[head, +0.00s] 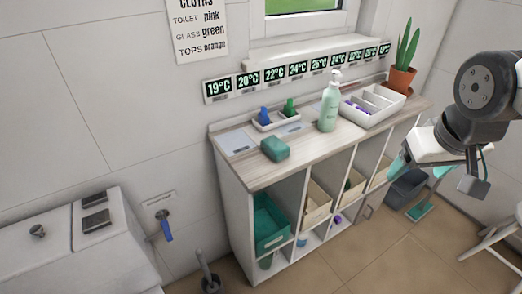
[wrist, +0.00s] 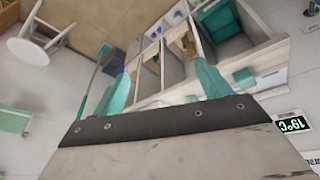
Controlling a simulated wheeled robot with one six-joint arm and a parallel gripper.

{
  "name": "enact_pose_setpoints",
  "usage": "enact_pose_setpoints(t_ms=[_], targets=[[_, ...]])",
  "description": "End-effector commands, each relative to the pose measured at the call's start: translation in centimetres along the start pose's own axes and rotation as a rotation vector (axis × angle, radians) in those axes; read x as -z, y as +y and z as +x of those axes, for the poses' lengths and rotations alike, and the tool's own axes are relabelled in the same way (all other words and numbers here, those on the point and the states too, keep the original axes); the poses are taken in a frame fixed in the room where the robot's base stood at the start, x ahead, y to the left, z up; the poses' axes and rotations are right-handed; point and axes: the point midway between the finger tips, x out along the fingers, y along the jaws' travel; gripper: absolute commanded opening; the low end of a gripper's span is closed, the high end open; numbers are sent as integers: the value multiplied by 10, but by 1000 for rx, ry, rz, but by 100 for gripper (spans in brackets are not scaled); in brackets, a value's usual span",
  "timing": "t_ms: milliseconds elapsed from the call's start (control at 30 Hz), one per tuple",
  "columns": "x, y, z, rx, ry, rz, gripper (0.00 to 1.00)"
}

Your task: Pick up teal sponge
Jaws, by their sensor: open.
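The teal sponge (head: 275,148) lies on the wooden top of the cabinet, near its left front edge, in the head view. It also shows as a small teal block (wrist: 243,77) right of my fingers in the wrist view. My gripper (head: 395,168) is at the right of the head view, well apart from the sponge. In the wrist view my gripper (wrist: 163,88) shows two teal fingers spread wide with nothing between them.
A green pump bottle (head: 329,105), a white divided box (head: 370,104) and a potted plant (head: 403,70) stand right of the sponge. A small white tray (head: 262,126) lies behind it. Open shelves with bins are below. A white stool (head: 505,240) stands at the right.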

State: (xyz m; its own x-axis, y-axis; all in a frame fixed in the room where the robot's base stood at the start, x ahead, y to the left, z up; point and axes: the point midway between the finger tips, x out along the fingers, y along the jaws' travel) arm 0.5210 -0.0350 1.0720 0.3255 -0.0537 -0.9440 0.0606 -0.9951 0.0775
Motion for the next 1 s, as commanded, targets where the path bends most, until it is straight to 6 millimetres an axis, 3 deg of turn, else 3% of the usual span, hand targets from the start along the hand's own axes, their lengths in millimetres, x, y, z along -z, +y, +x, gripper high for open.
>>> enact_pose_setpoints(t_ms=[33, 200, 400, 600, 700, 1000], targets=[[22, -5, 22, -4, 46, -36, 76], [94, -35, 82, 22, 274, -161, 76], [146, -102, 142, 162, 532, -301, 76], [158, -169, 178, 350, 734, -382, 76], [156, -190, 185, 421, 793, -396, 76], [162, -216, 196, 488, 846, -405, 76]])
